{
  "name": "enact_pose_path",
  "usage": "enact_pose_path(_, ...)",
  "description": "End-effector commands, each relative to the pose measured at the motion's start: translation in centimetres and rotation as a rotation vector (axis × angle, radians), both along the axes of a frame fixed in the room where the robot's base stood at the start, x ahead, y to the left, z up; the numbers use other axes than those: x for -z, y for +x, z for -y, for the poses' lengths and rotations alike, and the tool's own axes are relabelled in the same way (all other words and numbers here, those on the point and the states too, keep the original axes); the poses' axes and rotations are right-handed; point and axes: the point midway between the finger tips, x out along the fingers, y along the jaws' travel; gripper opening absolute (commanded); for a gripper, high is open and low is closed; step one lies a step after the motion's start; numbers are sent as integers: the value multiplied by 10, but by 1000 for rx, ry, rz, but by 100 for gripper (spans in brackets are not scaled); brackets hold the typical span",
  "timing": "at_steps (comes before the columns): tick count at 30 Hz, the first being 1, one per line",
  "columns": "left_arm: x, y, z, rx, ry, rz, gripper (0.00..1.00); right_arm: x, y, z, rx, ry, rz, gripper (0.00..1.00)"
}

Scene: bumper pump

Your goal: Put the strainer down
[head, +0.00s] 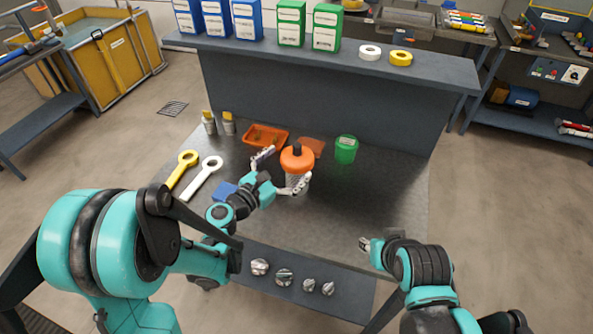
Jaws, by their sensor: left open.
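The strainer seems to be the orange-topped round piece (297,159) with a black knob and a pale, see-through lower part, upright at the middle of the dark worktable (375,200). My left gripper (281,171) is open, with one finger on the left of this piece and one at its front right. I cannot tell whether the fingers touch it. My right gripper (364,243) is low at the right, near the table's front edge, away from the piece. Whether it is open or shut does not show.
An orange tray (265,134) and green cup (346,149) stand behind. Yellow (181,170) and white (203,177) ring-ended tools and a blue block (223,190) lie left. A raised shelf (330,51) bounds the back. The table's right side is clear.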

Motion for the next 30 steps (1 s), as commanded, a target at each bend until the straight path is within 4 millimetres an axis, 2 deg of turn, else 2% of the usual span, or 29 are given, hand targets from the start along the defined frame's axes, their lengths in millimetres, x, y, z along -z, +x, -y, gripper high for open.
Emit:
enact_pose_path(3, 6, 6, -2, -17, -131, -43, 100, 3, 0, 0, 0, 0, 0, 33)
enact_pose_path(6, 7, 13, 1, -21, -174, -58, 100, 4, 0, 0, 0, 0, 0, 33)
enact_pose_path(21, 11, 67, 38, -20, -176, -59, 100, 23, 0, 0, 0, 0, 0, 33)
enact_pose_path(30, 9, 72, 41, -23, -176, -59, 100, 23, 0, 0, 0, 0, 0, 33)
